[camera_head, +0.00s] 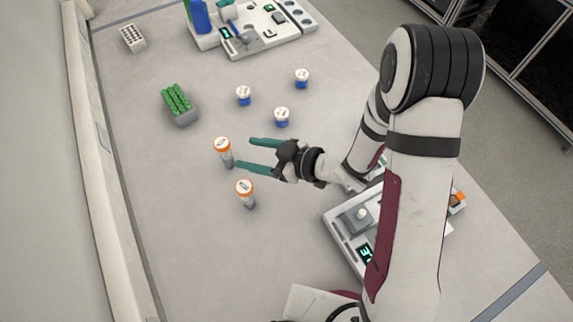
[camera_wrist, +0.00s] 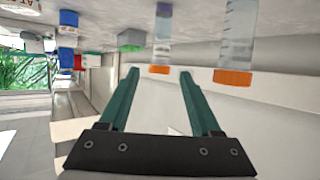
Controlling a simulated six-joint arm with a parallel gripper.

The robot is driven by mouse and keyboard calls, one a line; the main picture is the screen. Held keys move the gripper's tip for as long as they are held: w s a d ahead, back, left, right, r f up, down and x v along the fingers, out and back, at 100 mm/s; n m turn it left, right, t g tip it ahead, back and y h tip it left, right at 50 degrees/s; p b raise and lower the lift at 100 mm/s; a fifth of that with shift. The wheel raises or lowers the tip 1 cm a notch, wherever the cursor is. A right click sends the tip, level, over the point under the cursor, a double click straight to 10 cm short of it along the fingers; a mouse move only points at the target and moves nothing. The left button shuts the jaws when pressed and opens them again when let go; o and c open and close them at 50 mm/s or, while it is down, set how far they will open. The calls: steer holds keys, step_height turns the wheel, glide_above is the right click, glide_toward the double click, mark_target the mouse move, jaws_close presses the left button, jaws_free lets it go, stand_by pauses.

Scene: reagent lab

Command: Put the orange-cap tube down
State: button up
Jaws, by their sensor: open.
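Two clear tubes with orange caps stand upright on the table. The farther tube (camera_head: 226,156) is just beyond the tips of my gripper (camera_head: 244,153), to their left in the head view. In the wrist view, which shows the scene upside down, this tube (camera_wrist: 162,42) lines up with the gap between the fingers of my gripper (camera_wrist: 158,72). The nearer tube (camera_head: 246,196) stands below the fingers in the head view; in the wrist view this tube (camera_wrist: 238,45) is right of them. My gripper is open, with nothing held between its green fingers.
A grey rack of green-capped tubes (camera_head: 180,107) is at upper left, a small white rack (camera_head: 132,38) farther back. A device (camera_head: 348,236) sits below my arm. Table left of the tubes is clear.

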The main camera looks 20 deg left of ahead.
steer(key=w+d+r+m+t+h, duration=0.3)
steer(key=w+d+m+t+h, duration=0.4)
steer(key=w+d, duration=0.45)
steer(key=s+d+r+m+g+h, duration=0.25)
steer(key=d+m+h, duration=0.2)
steer(key=d, duration=0.55)
steer(key=s+d+r+m+g+h, duration=0.1)
steer(key=s+d+r+m+g, duration=0.15)
steer(key=s, duration=0.35)
steer(key=s+d+r+m+g+h, duration=0.1)
steer(key=s+d+r+m+h, duration=0.1)
steer(key=s+d+m, duration=0.35)
steer(key=s+a+r+m+g+y, duration=0.1)
steer(key=s+a, duration=0.2)
steer(key=s, duration=0.3)
steer(key=s+a+r+m+g+y, duration=0.1)
steer(key=s+a+g+y, duration=0.1)
steer(key=s, duration=0.5)
steer(key=shift+s+a+r, duration=0.15)
steer(key=shift+a+r, duration=0.1)
steer(key=shift+a, duration=0.15)
steer(key=shift+m, duration=0.25)
steer(key=shift+o, duration=0.5)
